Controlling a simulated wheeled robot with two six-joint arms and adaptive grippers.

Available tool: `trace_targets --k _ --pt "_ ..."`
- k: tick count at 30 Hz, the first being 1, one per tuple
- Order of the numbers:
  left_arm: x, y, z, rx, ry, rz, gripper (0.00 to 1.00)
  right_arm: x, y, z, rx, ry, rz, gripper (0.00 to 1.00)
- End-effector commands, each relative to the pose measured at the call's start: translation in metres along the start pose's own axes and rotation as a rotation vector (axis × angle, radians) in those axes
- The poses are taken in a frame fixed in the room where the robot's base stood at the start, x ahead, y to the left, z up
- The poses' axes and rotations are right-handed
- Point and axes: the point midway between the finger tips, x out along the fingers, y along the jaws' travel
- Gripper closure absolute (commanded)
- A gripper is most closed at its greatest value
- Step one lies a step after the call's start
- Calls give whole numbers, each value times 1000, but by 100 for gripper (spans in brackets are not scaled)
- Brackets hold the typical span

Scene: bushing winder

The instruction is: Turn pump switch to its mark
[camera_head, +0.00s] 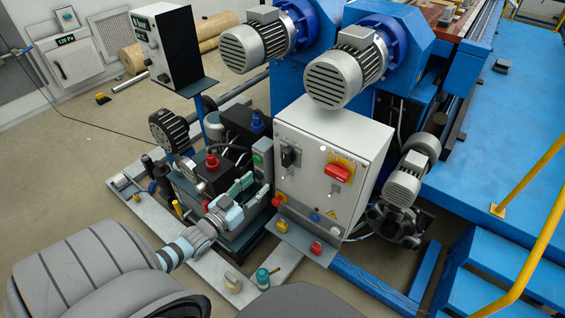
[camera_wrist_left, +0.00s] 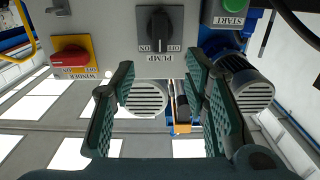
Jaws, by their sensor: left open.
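The pump switch is a black rotary knob (camera_head: 290,156) at the upper left of the grey cabinet's front (camera_head: 312,185). It shows closer at the top of the left wrist view (camera_wrist_left: 160,30), between ON and OFF lettering, with a thin pale line on its lower part. I cannot tell exactly which mark the line meets. My left gripper (camera_head: 248,184) is left of the cabinet and below the knob in the head view. Its teal padded fingers also show in the left wrist view (camera_wrist_left: 161,72), open, apart and empty, not visibly touching the knob. My right gripper is not in view.
A red rotary switch on a yellow plate (camera_head: 338,172) is right of the knob. A green button box (camera_head: 260,158) stands close to my left gripper. A black pump unit with a red cap (camera_head: 211,161) is to its left. Motors (camera_head: 342,78) overhang the cabinet's top.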

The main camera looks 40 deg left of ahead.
Motion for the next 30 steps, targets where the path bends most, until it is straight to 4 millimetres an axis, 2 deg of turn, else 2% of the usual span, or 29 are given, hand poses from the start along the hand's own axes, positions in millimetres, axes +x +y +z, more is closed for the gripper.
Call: trace_targets --k 5,10,15,21,28,30 --pt "34 0 -2 -1 13 2 58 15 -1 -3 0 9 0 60" --pt "85 0 0 -1 12 0 58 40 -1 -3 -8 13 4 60" --pt "123 0 -2 -1 7 -2 58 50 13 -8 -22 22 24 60" --pt "140 0 -4 -2 5 0 58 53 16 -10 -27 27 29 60" --pt "141 0 -4 -1 3 0 58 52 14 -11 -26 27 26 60" --pt "141 0 -4 -1 3 0 70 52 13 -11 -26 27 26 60"
